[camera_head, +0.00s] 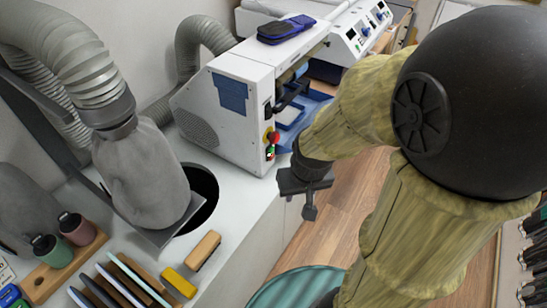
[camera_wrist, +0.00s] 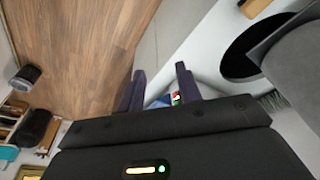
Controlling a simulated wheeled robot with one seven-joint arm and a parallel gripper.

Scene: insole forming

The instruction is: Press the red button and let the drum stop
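The red button (camera_head: 274,136) is on the end panel of the white machine (camera_head: 225,110), by a yellow part and above a green-lit switch (camera_head: 270,153). My gripper (camera_head: 309,208) is to the right of and below the button, apart from the machine, over the gap beside the bench. In the wrist view my gripper's two fingers (camera_wrist: 160,85) stand apart with nothing held. A small red and green patch of the switch panel (camera_wrist: 176,98) shows between them, partly hidden by my gripper's body. I cannot make out the drum or whether it turns.
A grey bag on a ribbed hose (camera_head: 145,175) hangs over a dark round hole (camera_head: 200,195) in the bench. A yellow block (camera_head: 179,283), a tan block (camera_head: 203,250) and a rack of plates (camera_head: 120,285) lie at the front. Wooden floor (camera_head: 345,210) is clear below my gripper.

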